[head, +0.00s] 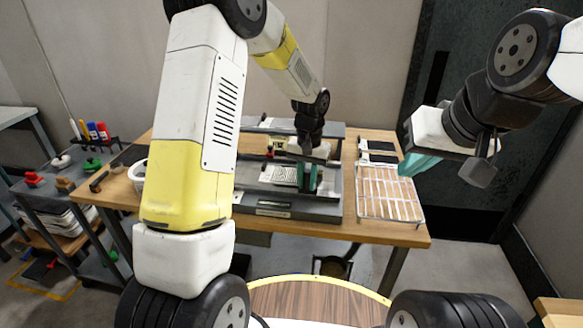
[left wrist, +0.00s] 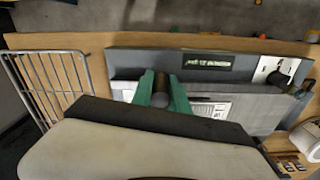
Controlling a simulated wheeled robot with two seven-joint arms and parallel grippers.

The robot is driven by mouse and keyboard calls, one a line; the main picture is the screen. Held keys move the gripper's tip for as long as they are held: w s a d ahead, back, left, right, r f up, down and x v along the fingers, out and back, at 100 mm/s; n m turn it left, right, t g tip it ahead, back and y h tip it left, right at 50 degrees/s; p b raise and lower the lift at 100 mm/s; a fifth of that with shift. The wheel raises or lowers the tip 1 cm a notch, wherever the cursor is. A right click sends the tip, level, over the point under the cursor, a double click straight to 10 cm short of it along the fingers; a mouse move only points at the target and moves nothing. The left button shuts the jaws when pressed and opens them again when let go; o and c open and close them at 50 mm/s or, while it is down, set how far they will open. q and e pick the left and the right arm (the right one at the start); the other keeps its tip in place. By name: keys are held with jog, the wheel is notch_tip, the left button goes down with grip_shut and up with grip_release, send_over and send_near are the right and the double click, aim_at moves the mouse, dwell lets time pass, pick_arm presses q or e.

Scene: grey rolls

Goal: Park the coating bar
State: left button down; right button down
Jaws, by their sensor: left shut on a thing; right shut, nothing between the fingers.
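The flat grey coating machine (head: 275,208) lies on the wooden table, with a printed white sheet (head: 284,176) on its bed. My left gripper (head: 307,180) reaches down over the bed beside the sheet, its green fingers pointing down. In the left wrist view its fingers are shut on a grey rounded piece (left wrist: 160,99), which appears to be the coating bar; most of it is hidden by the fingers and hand. I cannot tell whether the bar touches the bed. My right gripper (head: 412,166) is shut and empty, raised near the table's right end.
A wire drying rack (head: 391,199) stands at the table's right end, with black-and-white pieces (head: 378,152) behind it. A white bowl (head: 138,174) is partly hidden by my left arm. A grey cart (head: 38,188) with markers (head: 92,131) stands at the left.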

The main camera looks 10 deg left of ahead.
pick_arm(q)
jog(key=shift+d, duration=2.25)
jog(key=c, duration=1.3)
grip_release()
jog(key=shift+d, duration=0.15)
notch_tip(320, 180, up, 8)
